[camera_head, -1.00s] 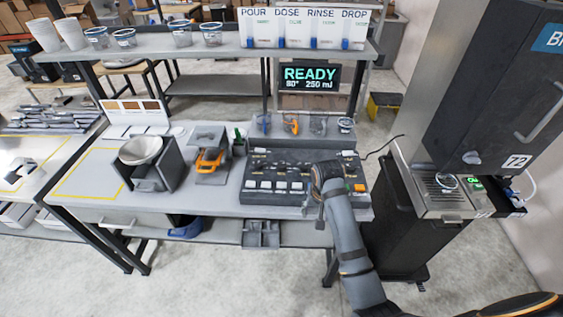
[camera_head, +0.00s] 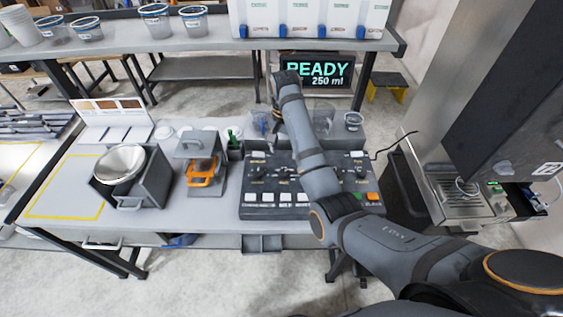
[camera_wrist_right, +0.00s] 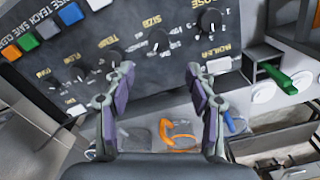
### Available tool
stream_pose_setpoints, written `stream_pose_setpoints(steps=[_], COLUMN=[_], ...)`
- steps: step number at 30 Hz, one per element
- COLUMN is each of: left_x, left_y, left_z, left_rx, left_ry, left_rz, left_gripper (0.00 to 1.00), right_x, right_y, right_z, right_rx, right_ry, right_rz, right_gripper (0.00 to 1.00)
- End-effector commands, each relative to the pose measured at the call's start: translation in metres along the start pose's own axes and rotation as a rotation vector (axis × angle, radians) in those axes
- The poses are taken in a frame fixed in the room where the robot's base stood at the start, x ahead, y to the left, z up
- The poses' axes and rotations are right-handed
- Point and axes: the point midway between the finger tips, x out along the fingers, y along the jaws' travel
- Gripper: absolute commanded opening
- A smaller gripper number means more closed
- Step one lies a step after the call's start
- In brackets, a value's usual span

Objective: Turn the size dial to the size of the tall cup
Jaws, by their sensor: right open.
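The size dial (camera_wrist_right: 157,40) is a black knob beside the printed word SIZE on the dark control panel (camera_wrist_right: 100,75). In the right wrist view, which looks upside down, it lies just beyond and between the fingertips. My right gripper (camera_wrist_right: 160,82) is open and empty, its fingers apart and not visibly touching the dial. In the head view my right arm crosses the panel and hides part of it and most of the gripper. Clear cups stand behind the panel, among them a tall-looking clear one (camera_head: 323,116). Which size the dial points to is unclear. My left gripper is not in view.
A screen (camera_head: 317,70) reads READY and 250 ml. A dose dial (camera_wrist_right: 208,20) and a temp dial (camera_wrist_right: 113,55) flank the size dial. Cups with an orange band (camera_wrist_right: 180,135) and a blue mark (camera_wrist_right: 233,123) stand behind. A shelf (camera_head: 200,45) overhangs the back.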

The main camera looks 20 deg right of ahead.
Motion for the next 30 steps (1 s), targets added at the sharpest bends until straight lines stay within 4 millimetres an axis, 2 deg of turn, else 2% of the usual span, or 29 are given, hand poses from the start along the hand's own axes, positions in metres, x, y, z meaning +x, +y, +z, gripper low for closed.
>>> stream_pose_setpoints(steps=[1,3,6,8,9,11,15,18,20,28,30], left_x=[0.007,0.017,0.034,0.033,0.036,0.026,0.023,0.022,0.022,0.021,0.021], left_y=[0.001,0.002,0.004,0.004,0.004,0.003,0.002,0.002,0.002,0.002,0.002], left_z=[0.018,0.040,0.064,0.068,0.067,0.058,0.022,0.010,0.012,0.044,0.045], left_rx=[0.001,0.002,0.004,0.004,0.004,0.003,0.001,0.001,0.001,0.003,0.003], left_ry=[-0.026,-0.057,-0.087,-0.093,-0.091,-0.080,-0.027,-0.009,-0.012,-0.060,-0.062], left_rz=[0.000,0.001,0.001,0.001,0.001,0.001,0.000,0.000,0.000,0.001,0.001], left_gripper=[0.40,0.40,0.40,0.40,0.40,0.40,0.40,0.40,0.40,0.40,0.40], right_x=[0.008,0.019,0.040,0.050,0.059,0.064,0.088,0.098,0.102,0.104,0.104], right_y=[0.000,0.000,0.000,0.001,0.000,0.001,0.000,0.000,0.000,0.000,0.000], right_z=[0.000,0.000,0.000,0.001,0.001,0.001,0.000,0.000,0.000,0.000,0.000], right_rx=[0.000,-0.001,-0.001,-0.001,-0.001,-0.001,-0.001,-0.001,-0.001,-0.001,-0.001], right_ry=[-0.001,-0.001,-0.001,-0.002,-0.001,-0.003,-0.002,-0.001,0.000,0.001,0.001], right_rz=[0.000,0.000,0.000,0.001,0.001,0.003,0.002,0.001,0.000,-0.001,-0.001], right_gripper=[0.56,0.56,0.56,0.56,0.56,0.56,0.56,0.56,0.56,0.56,0.47])
